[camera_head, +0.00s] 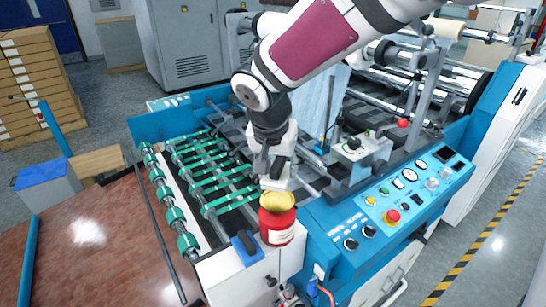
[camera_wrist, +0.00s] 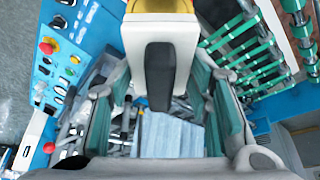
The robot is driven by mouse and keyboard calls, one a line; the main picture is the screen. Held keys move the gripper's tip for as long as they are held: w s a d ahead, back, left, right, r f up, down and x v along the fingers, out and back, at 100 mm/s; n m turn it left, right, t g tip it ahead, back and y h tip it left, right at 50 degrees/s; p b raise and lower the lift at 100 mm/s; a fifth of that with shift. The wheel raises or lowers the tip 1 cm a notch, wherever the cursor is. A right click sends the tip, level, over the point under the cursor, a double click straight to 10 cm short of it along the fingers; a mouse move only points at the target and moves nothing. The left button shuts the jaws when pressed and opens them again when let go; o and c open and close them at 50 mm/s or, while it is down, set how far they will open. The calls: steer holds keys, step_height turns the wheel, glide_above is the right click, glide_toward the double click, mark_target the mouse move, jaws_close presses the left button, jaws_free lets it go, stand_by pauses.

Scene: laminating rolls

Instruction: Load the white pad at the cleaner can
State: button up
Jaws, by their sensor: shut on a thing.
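The cleaner can (camera_head: 277,228) is red with a yellow lid and a pale label. It stands upright on the white front corner of the blue machine. My gripper (camera_head: 274,165) is right above it, pointing down, shut on the white pad (camera_head: 282,184). The pad's lower end is at the yellow lid; I cannot tell if it touches. In the wrist view the pad (camera_wrist: 178,28), with a dark grip part, sits between my fingers (camera_wrist: 160,85). The can's yellow top (camera_wrist: 160,5) shows behind it at the upper edge.
A blue and dark block (camera_head: 246,248) lies left of the can. Green-banded rollers (camera_head: 215,175) are behind it to the left. A blue control panel (camera_head: 395,205) with knobs and a red button is to the right. Cardboard boxes (camera_head: 40,85) are stacked at far left.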

steer(key=b, duration=0.2)
glide_above(279, 196)
steer(key=s, duration=0.1)
steer(key=shift+a+f, duration=0.2)
steer(key=shift+f, duration=2.2)
steer(key=shift+s+f+b, duration=0.1)
steer(key=shift+f+b, duration=0.2)
steer(key=shift+f, duration=0.05)
steer(key=shift+f+b, duration=0.6)
steer(key=shift+b, duration=0.05)
stand_by(0.7)
steer(key=shift+r+p, duration=1.85)
steer(key=shift+r, duration=1.75)
